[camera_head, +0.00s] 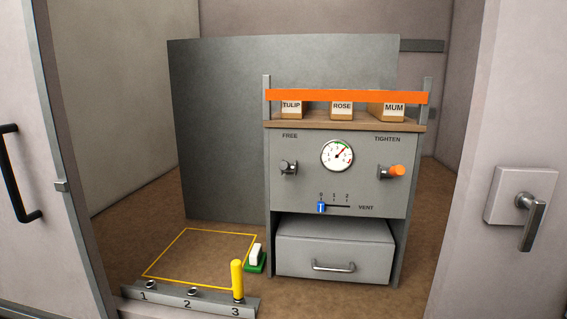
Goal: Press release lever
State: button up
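No part is labelled "release lever", so I cannot tell which one the task means. A grey lever handle (533,222) hangs down at a slant from a pale square plate (508,190) on the right-hand panel. On the grey cabinet (310,190), a small metal knob or handle (288,168) sits under the word FREE. An orange-tipped handle (396,171) sits under TIGHTEN and points right. A round gauge (337,155) is between them, its red needle pointing up and right. My gripper is not in view.
A blue slider (321,207) stands at 0 on the VENT scale. A closed drawer (333,252) is below. An orange bar (345,96) crosses before boxes labelled TULIP, ROSE and MUM. A yellow peg (237,280) stands at slot 3. The yellow-outlined floor area (200,254) is clear.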

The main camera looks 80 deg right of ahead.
aim_at(285, 165)
jog(key=l+z, duration=0.1)
jog(key=z, duration=0.3)
jog(key=i+l+z, duration=0.1)
jog(key=z, duration=0.35)
jog(key=l+z, duration=0.1)
jog(key=z, duration=0.3)
jog(key=i+z, duration=0.1)
jog(key=z, duration=0.35)
